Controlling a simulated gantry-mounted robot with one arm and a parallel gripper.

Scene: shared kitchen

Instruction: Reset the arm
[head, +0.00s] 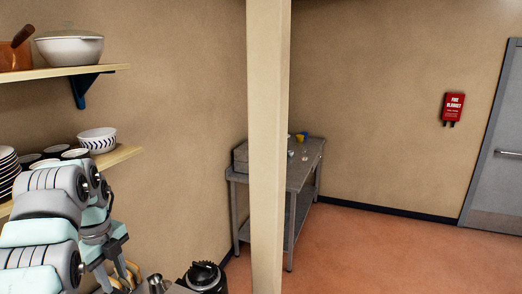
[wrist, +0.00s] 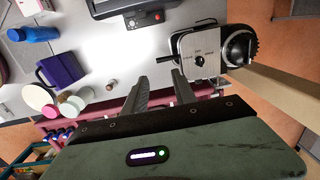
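My arm reaches in at the lower left of the head view, below and in front of the wall shelves. My gripper (head: 118,278) points down there, close to the bottom edge, and its tips are hard to make out. In the wrist view my gripper (wrist: 153,82) shows two grey fingers standing well apart, with nothing between them. It hangs over a grey worktop (wrist: 110,65), clear of the things on it.
A silver and black appliance with a dial (wrist: 200,60) stands near the right finger. A purple box (wrist: 60,70), a blue bottle (wrist: 35,33) and round lidded pots stand left. Shelves (head: 120,157) with crockery and a beige post (head: 267,150) flank the arm.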

